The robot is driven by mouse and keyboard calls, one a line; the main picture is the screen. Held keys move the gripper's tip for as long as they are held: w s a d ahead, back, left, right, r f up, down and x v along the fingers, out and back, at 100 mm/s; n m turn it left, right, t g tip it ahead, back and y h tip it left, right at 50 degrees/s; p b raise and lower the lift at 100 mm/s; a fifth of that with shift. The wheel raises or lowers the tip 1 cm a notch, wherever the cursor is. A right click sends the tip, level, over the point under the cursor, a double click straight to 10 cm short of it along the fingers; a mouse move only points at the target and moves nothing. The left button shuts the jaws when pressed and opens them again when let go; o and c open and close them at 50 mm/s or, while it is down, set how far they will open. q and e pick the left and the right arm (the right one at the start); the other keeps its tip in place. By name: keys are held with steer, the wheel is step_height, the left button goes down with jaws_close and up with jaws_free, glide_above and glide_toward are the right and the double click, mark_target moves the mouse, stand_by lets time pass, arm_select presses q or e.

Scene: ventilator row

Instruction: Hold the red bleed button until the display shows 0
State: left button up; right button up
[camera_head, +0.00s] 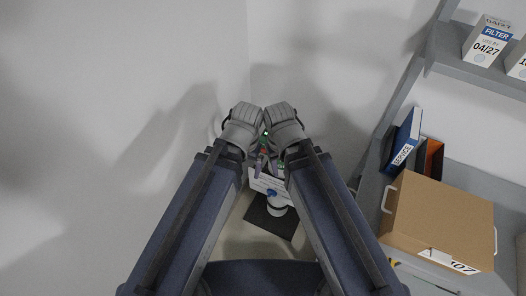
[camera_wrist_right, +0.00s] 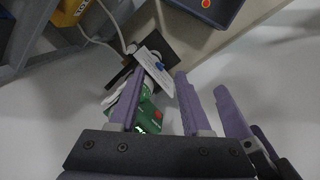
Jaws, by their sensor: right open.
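I cannot tell whether that patch is the display or the bleed button, and no digit is readable. My right gripper is open, with a white card (camera_wrist_right: 154,71) with small print beyond its fingertips. In the head view, my left gripper (camera_head: 257,163) and right gripper (camera_head: 274,165) are close together, largely hiding the device. A purple finger at the right of the wrist view seems to belong to my left gripper; its jaw opening is unclear.
A dark mat (camera_head: 270,221) with a white round item (camera_head: 276,207) lies below the grippers. A cardboard box (camera_head: 437,217), a blue binder (camera_head: 404,139) and an orange item (camera_head: 428,157) stand on the right. A grey shelf (camera_head: 475,72) is above. The left wall is bare.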

jaws_close()
stand_by(1.5)
